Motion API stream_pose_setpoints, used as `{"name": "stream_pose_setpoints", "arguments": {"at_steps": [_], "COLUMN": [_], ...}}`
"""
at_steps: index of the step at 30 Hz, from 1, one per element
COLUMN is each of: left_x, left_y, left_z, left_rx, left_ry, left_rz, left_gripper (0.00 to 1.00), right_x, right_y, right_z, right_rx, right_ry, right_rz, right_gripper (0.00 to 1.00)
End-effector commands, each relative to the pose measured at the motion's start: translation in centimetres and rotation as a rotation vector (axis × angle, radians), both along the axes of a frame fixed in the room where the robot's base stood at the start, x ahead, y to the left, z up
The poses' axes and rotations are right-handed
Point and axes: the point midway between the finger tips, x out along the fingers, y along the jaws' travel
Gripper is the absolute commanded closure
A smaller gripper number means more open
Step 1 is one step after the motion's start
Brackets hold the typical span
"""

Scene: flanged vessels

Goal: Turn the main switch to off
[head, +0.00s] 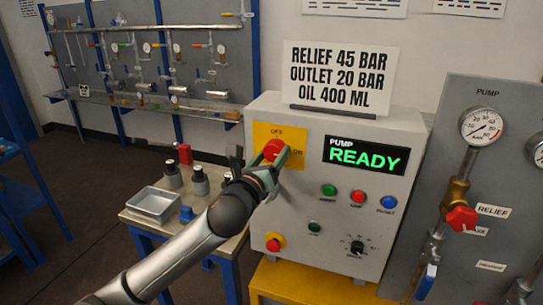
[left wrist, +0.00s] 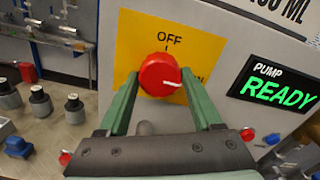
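The main switch is a round red knob (head: 273,150) on a yellow plate (head: 292,134) at the upper left of the grey pump panel. OFF is printed above the knob and ON to its right. In the left wrist view the knob (left wrist: 160,75) has a white mark pointing right, toward the ON side, partly hidden label. My left gripper (head: 273,158) is at the knob with one green finger on each side, and the fingertips (left wrist: 161,82) appear to touch its edges. My right gripper is in neither view.
The pump display (head: 366,156) reads READY. Green, red and blue buttons (head: 358,197) and a black dial (head: 357,247) sit lower on the panel, with another red knob (head: 275,242) on yellow. A side table (head: 157,229) holds a tray and weights at left.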

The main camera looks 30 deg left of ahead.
Motion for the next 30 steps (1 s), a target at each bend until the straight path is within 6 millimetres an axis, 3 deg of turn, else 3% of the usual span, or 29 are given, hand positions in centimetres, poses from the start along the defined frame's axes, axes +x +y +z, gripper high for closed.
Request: {"name": "stream_pose_setpoints", "arguments": {"at_steps": [2,15,30], "left_x": [0.0,0.0,0.01], "left_y": [0.01,0.02,0.03], "left_z": [0.0,0.0,0.03], "left_rx": [0.0,0.0,-0.15], "left_ry": [0.0,0.0,-0.037], "left_rz": [0.0,0.001,0.001], "left_gripper": [0.44,0.92,0.92], "right_x": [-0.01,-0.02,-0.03], "right_y": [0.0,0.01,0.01], "right_z": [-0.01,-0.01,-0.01], "right_rx": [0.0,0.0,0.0], "right_ry": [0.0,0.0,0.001], "right_rz": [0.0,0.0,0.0], "right_gripper": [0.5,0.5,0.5]}}
